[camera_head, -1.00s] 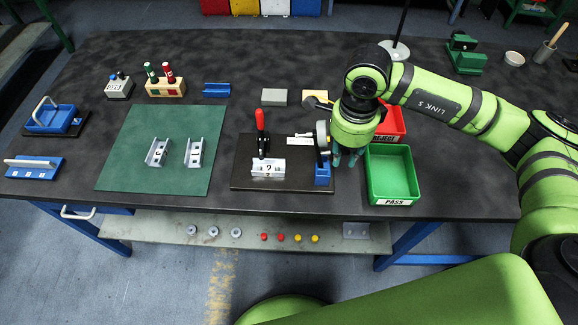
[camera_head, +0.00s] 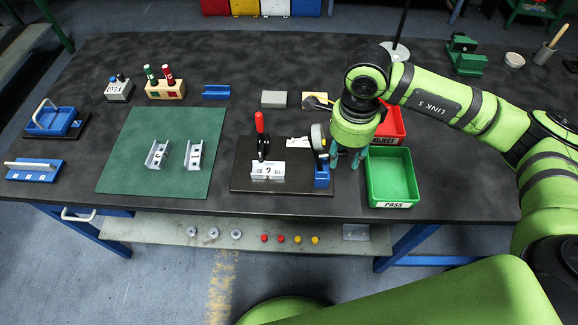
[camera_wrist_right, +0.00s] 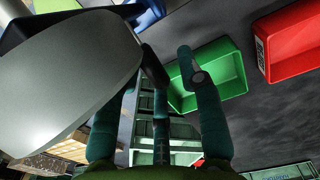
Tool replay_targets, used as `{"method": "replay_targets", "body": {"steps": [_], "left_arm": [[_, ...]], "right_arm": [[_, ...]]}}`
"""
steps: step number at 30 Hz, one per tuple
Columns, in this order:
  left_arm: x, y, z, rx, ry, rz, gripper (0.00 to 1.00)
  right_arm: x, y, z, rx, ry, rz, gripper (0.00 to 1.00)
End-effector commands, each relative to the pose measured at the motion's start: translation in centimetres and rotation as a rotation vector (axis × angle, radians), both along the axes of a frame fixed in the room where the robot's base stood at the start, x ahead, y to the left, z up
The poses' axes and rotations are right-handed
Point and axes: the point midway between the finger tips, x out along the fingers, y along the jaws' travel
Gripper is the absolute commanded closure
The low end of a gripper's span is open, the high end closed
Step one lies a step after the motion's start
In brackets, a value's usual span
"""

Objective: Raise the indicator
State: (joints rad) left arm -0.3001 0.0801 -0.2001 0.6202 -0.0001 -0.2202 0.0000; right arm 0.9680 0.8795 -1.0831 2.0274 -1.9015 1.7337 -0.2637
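The indicator (camera_head: 318,138) is a grey round dial on a blue post (camera_head: 322,174) at the right end of the dark fixture base (camera_head: 240,182). In the right wrist view a large grey rounded face (camera_wrist_right: 65,80), apparently the indicator, fills the upper left, close to the fingers. My right gripper (camera_head: 346,158) hangs just right of the indicator, fingers down and apart. In the wrist view its teal fingers (camera_wrist_right: 160,115) are spread; contact with the indicator cannot be told. A part marked 2 (camera_head: 267,170) sits in the fixture below the red-handled clamp (camera_head: 260,124). My left gripper is not visible.
A green PASS bin (camera_head: 391,178) stands close right of my gripper, with the red REJECT bin (camera_head: 392,124) behind it. Two stamped parts (camera_head: 157,154) (camera_head: 194,153) lie on the green mat (camera_head: 130,178). Blocks stand behind the fixture.

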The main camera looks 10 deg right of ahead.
Motion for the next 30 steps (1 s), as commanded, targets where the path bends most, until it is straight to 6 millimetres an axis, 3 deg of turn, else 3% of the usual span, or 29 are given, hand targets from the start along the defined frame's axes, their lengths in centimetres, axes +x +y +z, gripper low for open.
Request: {"method": "replay_targets", "body": {"steps": [3, 18, 30], "left_arm": [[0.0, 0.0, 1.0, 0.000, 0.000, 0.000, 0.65], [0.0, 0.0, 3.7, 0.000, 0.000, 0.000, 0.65], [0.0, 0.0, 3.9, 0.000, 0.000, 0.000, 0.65]], "right_arm": [[0.5, -0.1, 2.0, 0.001, -0.018, -0.006, 0.65], [0.3, 0.0, 6.8, 0.001, -0.010, -0.004, 0.65], [0.1, 0.0, 7.3, 0.001, -0.005, -0.001, 0.65]]}}
